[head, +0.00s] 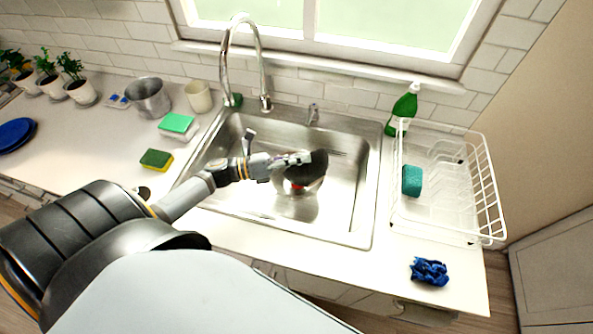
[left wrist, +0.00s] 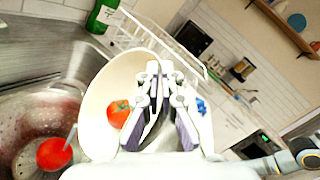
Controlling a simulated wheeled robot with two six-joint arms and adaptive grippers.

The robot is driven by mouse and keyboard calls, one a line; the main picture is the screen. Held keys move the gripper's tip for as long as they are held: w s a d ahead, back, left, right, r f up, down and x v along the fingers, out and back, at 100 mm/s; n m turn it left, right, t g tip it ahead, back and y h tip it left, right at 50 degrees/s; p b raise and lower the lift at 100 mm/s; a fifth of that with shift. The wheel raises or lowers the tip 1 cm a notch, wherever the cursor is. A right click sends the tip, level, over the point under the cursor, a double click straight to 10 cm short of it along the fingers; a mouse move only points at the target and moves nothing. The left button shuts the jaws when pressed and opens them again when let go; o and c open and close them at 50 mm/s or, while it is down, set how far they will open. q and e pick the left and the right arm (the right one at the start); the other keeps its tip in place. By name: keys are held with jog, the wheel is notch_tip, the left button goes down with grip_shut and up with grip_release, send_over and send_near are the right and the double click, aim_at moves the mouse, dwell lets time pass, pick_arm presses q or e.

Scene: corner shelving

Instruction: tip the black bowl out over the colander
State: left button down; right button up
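My left gripper (head: 303,158) is over the sink, closed on the rim of the black bowl (head: 316,167). The bowl is dark outside and is tipped well over. In the left wrist view, the fingers of my left gripper (left wrist: 158,95) straddle the rim, and the bowl's inside (left wrist: 98,90) looks cream. A tomato (left wrist: 118,112) shows inside the bowl. The perforated metal colander (left wrist: 30,115) is in the sink below, with another tomato (left wrist: 55,153) in it. In the head view the colander (head: 292,208) is partly hidden by the bowl and gripper. My right gripper is in neither view.
The steel sink (head: 345,225) has a tall faucet (head: 262,60) behind it. A white dish rack (head: 485,200) with a teal sponge (head: 412,181) and a green bottle (head: 403,108) stand to the right. A blue cloth (head: 429,271) lies on the front right counter.

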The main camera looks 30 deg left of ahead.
pick_arm(q)
jog(key=a+n, duration=0.1)
jog(key=w+a+n+t+p, duration=0.1)
jog(key=w+a+n+p, duration=0.1)
jog(key=a, duration=0.1)
jog(key=shift+w+r, duration=0.1)
jog(key=shift+r, duration=0.2)
dwell(0.6)
